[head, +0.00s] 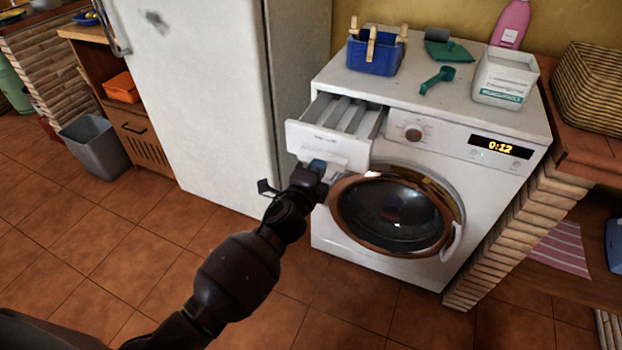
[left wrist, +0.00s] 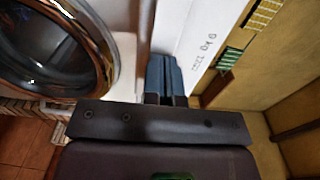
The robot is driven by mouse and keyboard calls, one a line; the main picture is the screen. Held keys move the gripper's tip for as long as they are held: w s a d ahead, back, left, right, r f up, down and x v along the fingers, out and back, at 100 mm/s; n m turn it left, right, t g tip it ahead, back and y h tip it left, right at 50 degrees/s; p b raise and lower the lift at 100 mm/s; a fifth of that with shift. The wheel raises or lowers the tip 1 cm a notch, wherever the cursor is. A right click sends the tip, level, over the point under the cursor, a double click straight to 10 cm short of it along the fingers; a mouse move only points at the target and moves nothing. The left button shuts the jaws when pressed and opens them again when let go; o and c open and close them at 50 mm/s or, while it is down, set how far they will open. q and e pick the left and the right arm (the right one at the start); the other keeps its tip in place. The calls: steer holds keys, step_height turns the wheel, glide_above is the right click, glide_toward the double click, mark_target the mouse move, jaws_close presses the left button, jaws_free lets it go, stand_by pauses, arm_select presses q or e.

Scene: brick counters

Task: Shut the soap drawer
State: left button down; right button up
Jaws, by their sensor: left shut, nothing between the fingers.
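The soap drawer (head: 312,140) is pulled out of the upper left of the white washing machine (head: 345,225). Its compartments show from above and look empty. My left gripper (head: 317,166) is shut and empty, with its fingertips at the lower part of the drawer front; I cannot tell whether they touch it. In the left wrist view the shut blue-grey fingers (left wrist: 164,77) point at a white printed face, which looks like the drawer front (left wrist: 200,35). The round door (head: 395,208) of the machine looks closed. My right gripper is not in view.
On the machine top stand a blue peg basket (head: 375,54), a green scoop (head: 437,80), a green dustpan (head: 448,49), a white tub (head: 505,78) and a pink bottle (head: 510,24). A fridge (head: 205,90) stands left of the machine. The tiled floor in front is clear.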

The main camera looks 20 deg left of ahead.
mark_target(340, 128)
arm_select(q)
steer(key=w+b, duration=0.1)
steer(key=w, duration=0.4)
steer(key=w+b, duration=0.1)
steer(key=w, duration=0.4)
steer(key=w+b, duration=0.1)
steer(key=w, duration=0.4)
steer(key=shift+w+d+f, duration=0.1)
steer(key=shift+d+f, duration=0.15)
steer(key=shift+d, duration=0.05)
steer(key=shift+w+r, duration=0.15)
steer(key=shift+w, duration=0.3)
steer(key=shift+w+a+r, duration=0.1)
steer(key=shift+r, duration=0.3)
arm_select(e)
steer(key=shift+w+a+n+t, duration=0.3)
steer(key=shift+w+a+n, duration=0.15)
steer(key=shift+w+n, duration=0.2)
